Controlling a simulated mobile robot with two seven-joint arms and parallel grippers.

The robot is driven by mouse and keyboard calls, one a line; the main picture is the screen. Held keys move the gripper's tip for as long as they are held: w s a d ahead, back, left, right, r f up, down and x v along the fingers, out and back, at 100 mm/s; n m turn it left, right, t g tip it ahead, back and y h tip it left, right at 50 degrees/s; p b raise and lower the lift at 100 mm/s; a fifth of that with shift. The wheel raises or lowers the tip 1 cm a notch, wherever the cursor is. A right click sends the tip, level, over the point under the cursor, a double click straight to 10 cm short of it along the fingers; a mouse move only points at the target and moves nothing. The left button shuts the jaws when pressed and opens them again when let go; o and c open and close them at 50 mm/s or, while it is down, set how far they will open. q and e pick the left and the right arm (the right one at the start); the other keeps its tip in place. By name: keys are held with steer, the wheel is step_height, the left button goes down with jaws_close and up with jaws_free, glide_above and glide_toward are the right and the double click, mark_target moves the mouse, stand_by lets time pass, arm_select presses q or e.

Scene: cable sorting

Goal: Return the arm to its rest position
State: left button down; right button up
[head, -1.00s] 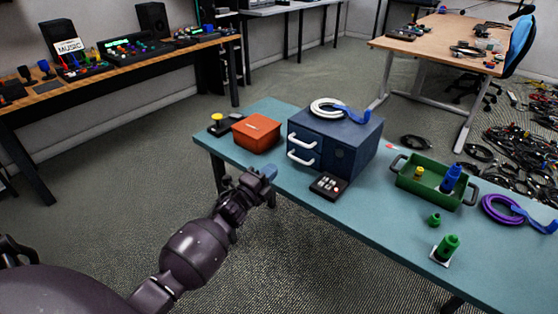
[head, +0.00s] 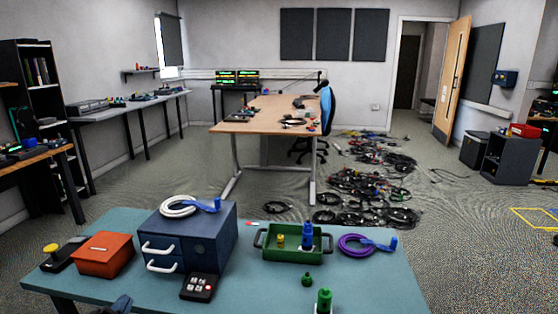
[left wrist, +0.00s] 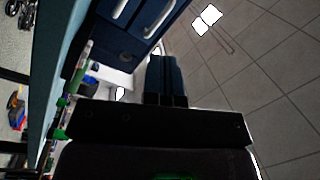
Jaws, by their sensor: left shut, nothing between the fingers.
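My left gripper (head: 122,304) shows only as a dark tip at the bottom edge of the head view, in front of the teal table. In the left wrist view its fingers (left wrist: 166,80) are together, with nothing between them. The blue drawer cabinet (head: 205,240) stands on the table, beyond and to the right of the gripper. Its white handles also show at the top of the left wrist view (left wrist: 125,12). Most of the left arm is out of the head view. My right gripper is in neither view.
The teal table (head: 235,290) also carries an orange box (head: 104,254), a button pad (head: 198,287), a green tray (head: 290,256) with blue and yellow items, and a purple cable coil (head: 356,245). A white coil (head: 180,207) lies on the cabinet. Tangled cables cover the floor beyond.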

arm_select(q)
steer(key=s+d+f+n+g+p, duration=0.2)
steer(key=s+d+n, duration=0.1)
steer(key=s, duration=0.7)
steer(key=s+d+f+n+g+p, duration=0.2)
steer(key=s+d+f+n+g, duration=0.1)
steer(key=s, duration=0.8)
steer(key=s+d+f+n+g+h+p, duration=0.1)
steer(key=s+d+n, duration=0.3)
steer(key=s, duration=0.7)
steer(key=shift+s+d+f+g+p, duration=0.25)
steer(key=shift+d+f+g+p, duration=0.3)
steer(key=shift+d+f+g, duration=0.3)
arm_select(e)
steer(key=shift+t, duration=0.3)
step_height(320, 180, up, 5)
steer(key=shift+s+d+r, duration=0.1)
arm_select(q)
steer(key=shift+a+r, duration=0.1)
steer(key=shift+r, duration=0.05)
